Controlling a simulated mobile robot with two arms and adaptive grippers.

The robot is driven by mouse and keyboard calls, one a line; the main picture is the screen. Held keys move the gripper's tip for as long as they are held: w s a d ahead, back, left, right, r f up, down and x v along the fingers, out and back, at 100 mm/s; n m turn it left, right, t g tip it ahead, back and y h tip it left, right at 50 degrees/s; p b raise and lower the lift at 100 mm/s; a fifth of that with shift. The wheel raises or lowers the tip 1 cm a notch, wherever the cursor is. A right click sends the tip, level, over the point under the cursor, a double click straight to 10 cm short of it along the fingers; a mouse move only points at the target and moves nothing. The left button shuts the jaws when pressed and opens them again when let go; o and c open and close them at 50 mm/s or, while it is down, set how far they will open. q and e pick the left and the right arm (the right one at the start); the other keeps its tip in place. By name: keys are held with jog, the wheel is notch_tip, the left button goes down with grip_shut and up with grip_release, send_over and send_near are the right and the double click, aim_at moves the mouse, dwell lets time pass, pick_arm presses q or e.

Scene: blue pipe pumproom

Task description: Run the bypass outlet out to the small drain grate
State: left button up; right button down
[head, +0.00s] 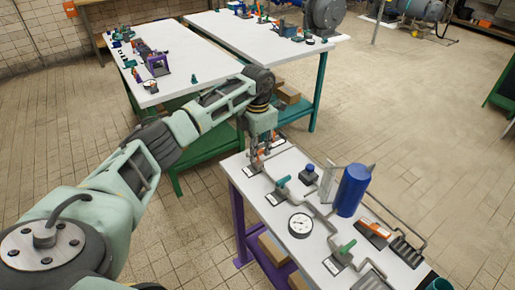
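My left gripper (258,158) points down at the far left corner of the near white table (268,202). It is at a small valve with an orange handle (264,152); whether it touches the handle I cannot tell. Grey pipes (318,212) run over the table between valves. One valve has a teal handle (283,181), one a green handle (347,247), and one an orange handle (374,230). A dark slatted grate (407,251) lies at the right, beside a pipe bend. A grey plate or grate (372,282) is cut by the bottom edge. My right gripper is not in view.
A blue cylinder (352,190) stands upright on the near table. A round gauge (300,225) and a blue-topped box (308,174) are close to the pipes. Two more white tables (185,65) with equipment stand behind. Tiled floor (410,110) is open at the right.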

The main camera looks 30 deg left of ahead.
pick_arm(q)
grip_shut()
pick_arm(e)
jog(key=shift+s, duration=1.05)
pick_arm(q)
jog(key=shift+r+n, duration=0.1)
jog(key=shift+n, duration=0.2)
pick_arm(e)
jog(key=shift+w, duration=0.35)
pick_arm(q)
jog(key=shift+n, duration=0.6)
jog(key=n+p, duration=0.1)
jog(key=n, duration=0.2)
jog(key=n+p, duration=0.1)
jog(key=n, duration=0.3)
jog(key=n+p, duration=0.1)
jog(key=n, duration=0.4)
jog(key=shift+p, duration=0.35)
jog(key=shift+n+p, duration=0.65)
jog(key=shift+n, duration=1.65)
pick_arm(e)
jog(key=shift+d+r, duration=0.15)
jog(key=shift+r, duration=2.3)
